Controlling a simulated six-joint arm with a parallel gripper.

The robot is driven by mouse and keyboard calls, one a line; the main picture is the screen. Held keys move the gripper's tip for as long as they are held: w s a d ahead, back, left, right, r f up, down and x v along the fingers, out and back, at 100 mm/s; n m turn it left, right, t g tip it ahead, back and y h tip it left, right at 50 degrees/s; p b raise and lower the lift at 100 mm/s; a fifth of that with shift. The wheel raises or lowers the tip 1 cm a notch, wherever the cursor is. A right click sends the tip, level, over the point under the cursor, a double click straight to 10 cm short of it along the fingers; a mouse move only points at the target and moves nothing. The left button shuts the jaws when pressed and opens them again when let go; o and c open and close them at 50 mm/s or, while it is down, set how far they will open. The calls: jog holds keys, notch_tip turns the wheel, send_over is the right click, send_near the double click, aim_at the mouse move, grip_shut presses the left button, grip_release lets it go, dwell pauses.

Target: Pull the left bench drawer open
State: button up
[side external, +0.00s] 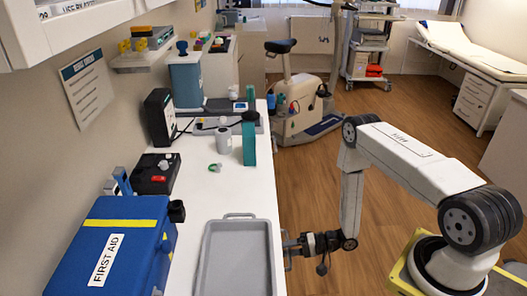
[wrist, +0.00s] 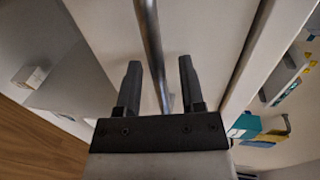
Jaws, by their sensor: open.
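My gripper (wrist: 160,61) is open, with its two dark fingers apart in the wrist view. A round metal bar handle (wrist: 149,25) runs between the fingers, and I see no clear contact with either one. Behind it is a pale drawer front (wrist: 205,35). I cannot tell from this view whether the drawer stands open. In the side view my gripper (side external: 289,249) is at the bench's front edge, beside the grey tray.
On the bench are a grey tray (side external: 205,262), a blue first aid case (side external: 140,210), a black box with a red part (side external: 155,174), a mug (side external: 223,141) and a tall green object (side external: 249,140). An exercise bike (side external: 298,95) stands beyond. The wooden floor (side external: 400,90) is largely clear.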

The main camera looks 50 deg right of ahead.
grip_shut()
dwell(1.4)
